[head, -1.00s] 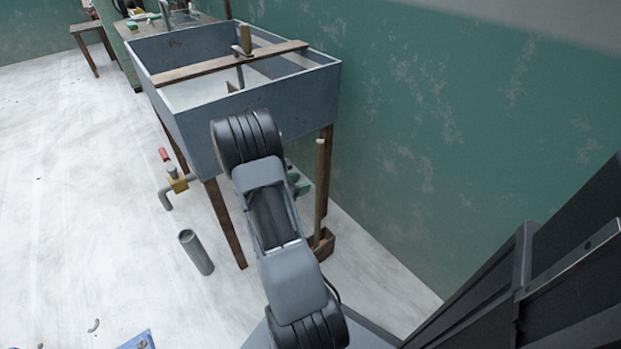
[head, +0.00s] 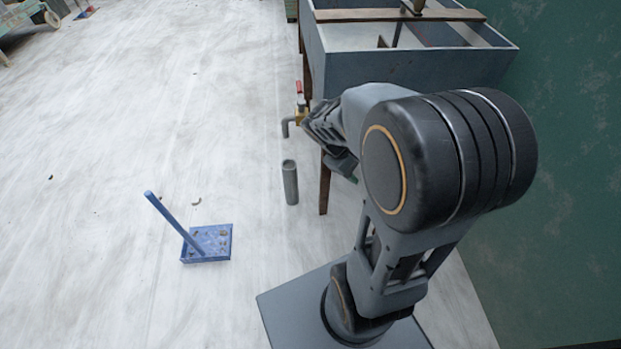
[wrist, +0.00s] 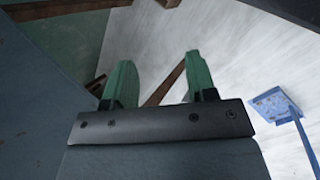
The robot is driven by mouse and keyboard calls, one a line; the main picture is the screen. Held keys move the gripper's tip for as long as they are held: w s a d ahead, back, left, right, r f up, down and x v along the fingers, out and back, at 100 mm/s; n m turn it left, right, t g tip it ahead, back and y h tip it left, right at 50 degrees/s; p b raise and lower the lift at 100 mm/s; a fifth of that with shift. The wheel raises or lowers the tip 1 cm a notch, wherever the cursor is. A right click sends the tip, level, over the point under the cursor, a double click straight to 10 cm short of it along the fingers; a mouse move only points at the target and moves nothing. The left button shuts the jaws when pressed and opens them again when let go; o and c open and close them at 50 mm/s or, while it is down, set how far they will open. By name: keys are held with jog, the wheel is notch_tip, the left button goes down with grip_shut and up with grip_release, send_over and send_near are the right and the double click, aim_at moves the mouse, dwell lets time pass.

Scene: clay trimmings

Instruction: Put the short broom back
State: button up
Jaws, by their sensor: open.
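My gripper (wrist: 160,66) is open in the wrist view, its two green fingers apart with nothing between them. In the head view my arm is folded in front of the sink, and its end is mostly hidden. I make out no short broom in the current views. A brown wooden edge (wrist: 96,86) shows beside the left finger in the wrist view; I cannot tell if it is the small floor box. The area under the sink's right side is hidden behind my arm in the head view.
A grey sink (head: 410,65) on wooden legs stands against the green wall. A tap with a red handle (head: 299,90) and an upright grey pipe (head: 290,183) are beside it. A blue dustpan (head: 218,236) holding bits lies on the floor. Floor on the left is mostly clear.

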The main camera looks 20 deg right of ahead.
jog(key=s+a+r+m+t+y, duration=0.1)
jog(key=a+r+m+t+y, duration=0.1)
jog(key=a, duration=0.5)
jog(key=a+r+m+t+y, duration=0.2)
jog(key=a+y, duration=0.1)
jog(key=a, duration=0.4)
jog(key=shift+s+r+t+y, duration=0.4)
